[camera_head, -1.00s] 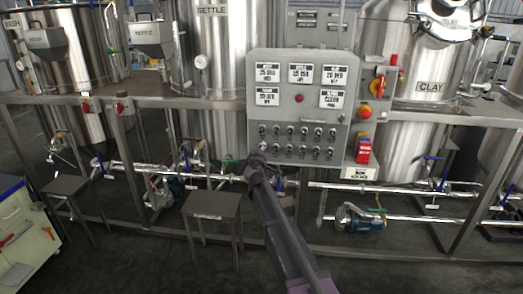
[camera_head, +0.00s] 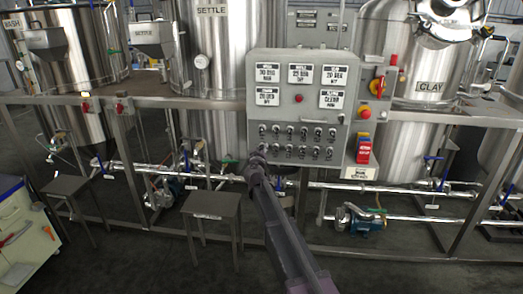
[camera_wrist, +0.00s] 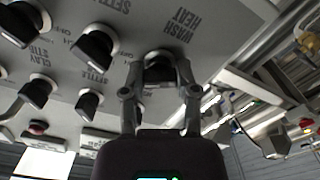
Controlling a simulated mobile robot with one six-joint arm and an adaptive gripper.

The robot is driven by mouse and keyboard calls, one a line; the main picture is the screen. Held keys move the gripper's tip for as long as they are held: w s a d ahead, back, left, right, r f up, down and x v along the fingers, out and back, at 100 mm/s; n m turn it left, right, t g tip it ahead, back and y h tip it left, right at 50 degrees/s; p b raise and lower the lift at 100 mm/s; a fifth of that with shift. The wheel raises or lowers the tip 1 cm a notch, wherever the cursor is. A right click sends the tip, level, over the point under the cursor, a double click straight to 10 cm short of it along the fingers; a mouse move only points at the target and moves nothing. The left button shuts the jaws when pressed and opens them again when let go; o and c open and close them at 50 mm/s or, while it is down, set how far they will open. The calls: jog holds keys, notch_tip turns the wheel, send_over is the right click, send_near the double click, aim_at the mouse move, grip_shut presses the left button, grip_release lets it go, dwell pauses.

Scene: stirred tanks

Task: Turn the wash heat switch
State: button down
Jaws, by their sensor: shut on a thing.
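The wash heat switch (camera_wrist: 158,73) is a black knob on the grey panel, under the label "WASH HEAT", in the wrist view. My gripper (camera_wrist: 160,68) is shut on this knob, one finger on each side of it. The panel and its lettering appear tilted and upside down there. In the head view my gripper (camera_head: 260,154) reaches the lower left corner of the control panel (camera_head: 285,68). The end of my arm hides the switch there. The knob's pointer direction cannot be told.
Other black knobs (camera_wrist: 97,46) sit close beside my gripper in the wrist view. Steel tanks (camera_head: 217,60) stand behind, pipes run below, and a small stool (camera_head: 211,205) stands left of my arm.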

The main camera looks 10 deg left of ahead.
jog(key=shift+w, duration=0.1)
jog(key=shift+c, duration=1.8)
grip_release()
jog(key=shift+d, duration=0.1)
jog(key=s, duration=1.2)
jog(key=shift+a, duration=0.2)
